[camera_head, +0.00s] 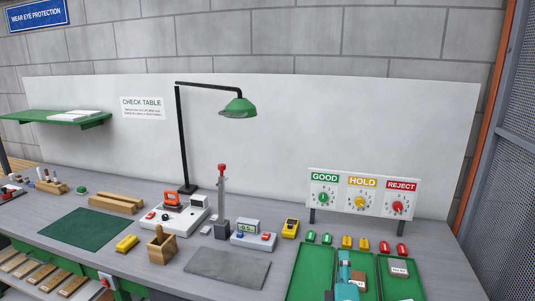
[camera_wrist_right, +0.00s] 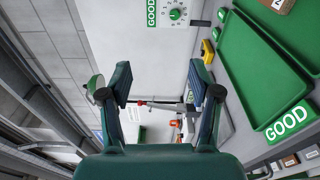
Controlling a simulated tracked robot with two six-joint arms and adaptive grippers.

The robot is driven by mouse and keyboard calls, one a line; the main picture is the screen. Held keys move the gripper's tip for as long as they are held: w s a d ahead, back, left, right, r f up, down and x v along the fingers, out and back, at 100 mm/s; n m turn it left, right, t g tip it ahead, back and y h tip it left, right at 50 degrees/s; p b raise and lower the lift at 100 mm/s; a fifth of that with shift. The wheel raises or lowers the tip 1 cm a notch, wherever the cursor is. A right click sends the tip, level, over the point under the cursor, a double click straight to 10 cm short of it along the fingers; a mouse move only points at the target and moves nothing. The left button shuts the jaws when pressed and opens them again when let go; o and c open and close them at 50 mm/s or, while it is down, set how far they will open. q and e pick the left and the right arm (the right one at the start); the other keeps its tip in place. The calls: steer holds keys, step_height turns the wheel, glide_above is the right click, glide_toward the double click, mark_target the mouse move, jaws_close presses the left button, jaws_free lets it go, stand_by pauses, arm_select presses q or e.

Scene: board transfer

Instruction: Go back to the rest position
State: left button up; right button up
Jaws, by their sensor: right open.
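My right gripper (camera_head: 344,268) shows in teal at the bottom of the head view, in front of the green trays. In the right wrist view its two fingers (camera_wrist_right: 163,88) stand wide apart with nothing between them. The green tray under GOOD (camera_head: 310,270) shows no board on its visible part. A small brown-and-white piece (camera_head: 358,275) lies in the middle tray, partly hidden by my gripper. My left gripper is in neither view.
The sign panel (camera_head: 362,193) with GOOD, HOLD and REJECT dials stands behind the trays. A black lamp post with a green shade (camera_head: 238,107), a red-topped stand (camera_head: 222,205) and a grey mat (camera_head: 227,268) are to the left. A dark green mat (camera_head: 85,229) lies further left.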

steer(key=s+a+f+m+g+y+b, duration=0.1)
steer(key=s+f+m+g+y+b, duration=0.15)
steer(key=f, duration=0.65)
steer(key=s+a+f+m+g+y+b, duration=0.1)
steer(key=s+f+m+g, duration=0.25)
steer(key=f, duration=0.65)
steer(key=s+a+f+m+g+y+b, duration=0.15)
steer(key=s+f, duration=0.25)
steer(key=f, duration=0.5)
steer(key=s+a+f+m+g+y+b, duration=0.1)
steer(key=s+f+m+g, duration=0.3)
steer(key=s+f, duration=0.4)
steer(key=s+a+f+m+g+y+b, duration=0.1)
steer(key=s+f+m+g, duration=0.4)
steer(key=s, duration=0.9)
step_height(320, 180, down, 3)
steer(key=shift+s+a+r+m+b, duration=0.1)
steer(key=shift+s+a+m+b, duration=0.35)
steer(key=shift+m+b, duration=0.65)
